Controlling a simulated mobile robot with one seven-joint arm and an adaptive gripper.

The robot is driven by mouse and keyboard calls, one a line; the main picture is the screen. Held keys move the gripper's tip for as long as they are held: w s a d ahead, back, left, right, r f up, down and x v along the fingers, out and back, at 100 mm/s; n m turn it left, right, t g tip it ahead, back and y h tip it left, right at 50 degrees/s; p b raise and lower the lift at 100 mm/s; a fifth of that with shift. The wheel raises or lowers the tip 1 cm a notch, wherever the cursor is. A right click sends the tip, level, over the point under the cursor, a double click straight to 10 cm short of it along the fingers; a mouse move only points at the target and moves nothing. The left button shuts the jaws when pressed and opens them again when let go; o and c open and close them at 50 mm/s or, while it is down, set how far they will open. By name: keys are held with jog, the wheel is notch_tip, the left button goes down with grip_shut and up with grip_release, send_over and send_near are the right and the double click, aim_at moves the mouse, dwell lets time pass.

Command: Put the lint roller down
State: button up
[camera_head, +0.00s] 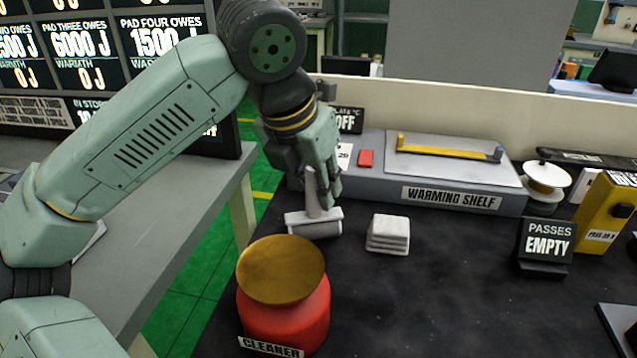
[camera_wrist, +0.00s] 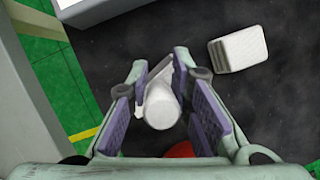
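The white lint roller (camera_head: 314,225) has its roller head low and level, with its handle pointing up between my fingers. My gripper (camera_head: 323,196) points down at the left part of the black worktop and is shut on the handle. In the wrist view, my gripper (camera_wrist: 161,68) has a fingertip on each side of the handle, and the round end of the lint roller (camera_wrist: 162,107) faces the camera. The head is at or just above the worktop; I cannot tell whether it touches.
A white stacked block (camera_head: 388,233) sits just right of the roller. A red pot with a gold top, labelled CLEANER (camera_head: 285,305), stands in front. The grey warming shelf (camera_head: 450,180) is behind.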

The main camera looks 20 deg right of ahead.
jog(key=o, duration=0.3)
jog(key=shift+r, duration=0.1)
jog(key=shift+r, duration=0.15)
jog(key=v, duration=1.2)
jog(key=shift+b, duration=0.3)
jog(key=shift+s, duration=0.1)
